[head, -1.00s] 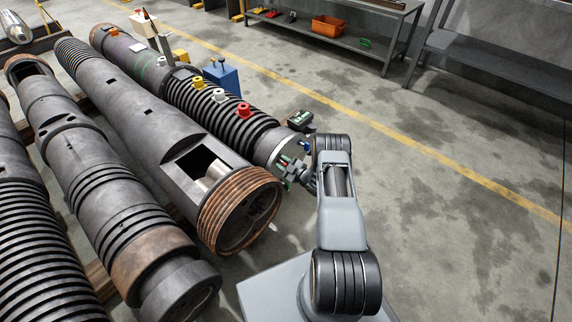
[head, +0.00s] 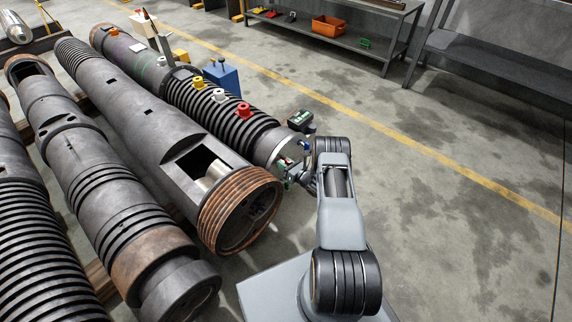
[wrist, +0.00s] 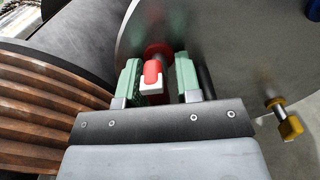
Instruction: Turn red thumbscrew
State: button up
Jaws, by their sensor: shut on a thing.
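The red thumbscrew (wrist: 154,68), with a white block on its near end, stands out from the flat grey end face (wrist: 215,50) of a barrel in the wrist view. My gripper (wrist: 158,76) has its green fingers on either side of it and is shut on it. In the head view my gripper (head: 294,172) is at the near end of the ribbed barrel (head: 262,138). The thumbscrew cannot be made out clearly there.
A yellow thumbscrew (wrist: 288,122) sits to the right on the same face. A copper-threaded barrel end (head: 240,212) lies close at left. Red (head: 244,110), white and yellow knobs top the ribbed barrel. Floor at right is clear.

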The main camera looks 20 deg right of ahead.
jog(key=shift+n, duration=1)
jog(key=o, duration=0.7)
jog(key=shift+d, duration=0.1)
jog(key=shift+p+v, duration=0.8)
jog(key=shift+v, duration=2.65)
